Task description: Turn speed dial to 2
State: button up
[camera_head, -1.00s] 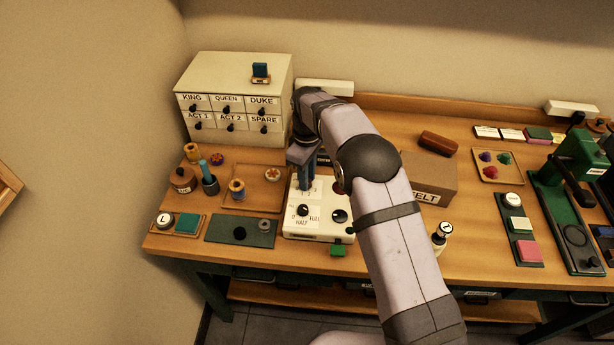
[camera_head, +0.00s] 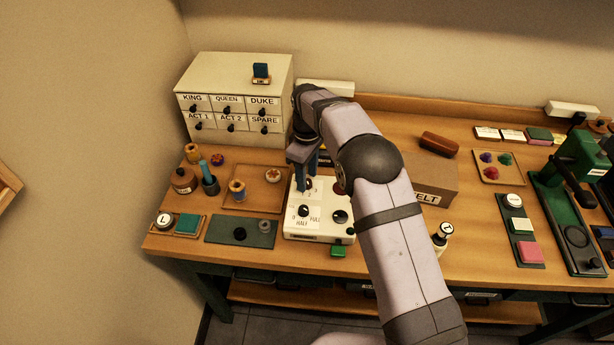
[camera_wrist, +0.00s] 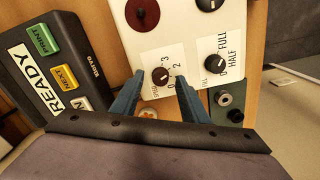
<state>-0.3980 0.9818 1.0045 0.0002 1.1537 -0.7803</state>
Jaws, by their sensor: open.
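The speed dial (camera_wrist: 160,76) is a small dark round knob on a white label plate with the numbers 0, 2 and 3 in view. It sits on the white machine box (camera_head: 320,232). The way its pointer faces is too small to tell. My gripper (camera_wrist: 160,100) has its two blue fingers apart, one on each side of the dial plate's near end, with nothing held. The dial shows between the fingers; contact cannot be told. In the head view my gripper (camera_head: 305,182) is over the back left of the box.
A HALF/FULL knob (camera_wrist: 215,63) sits beside the speed dial, and a dark red knob (camera_wrist: 142,14) is on the same box. A black READY panel with coloured keys (camera_wrist: 60,80) stands close to the left finger. A green mat (camera_head: 225,231) lies left of the box.

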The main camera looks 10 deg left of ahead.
aim_at(308, 181)
notch_tip(308, 181, up, 6)
jog(key=shift+r+b, duration=0.1)
jog(key=shift+b, duration=0.85)
jog(key=shift+r, duration=0.3)
jog(key=shift+d, duration=0.15)
jog(key=s+d+r+m, duration=0.1)
jog(key=s+d+m, duration=0.35)
jog(key=d, duration=0.35)
jog(key=s+d+f+m, duration=0.2)
jog(key=s+d+m, duration=0.2)
jog(key=s, duration=0.8)
jog(key=s+d+f+m, duration=0.3)
jog(key=s+d+m, duration=0.2)
jog(key=s+d, duration=0.4)
jog(key=s, duration=0.4)
jog(key=shift+d, duration=0.2)
dwell(0.3)
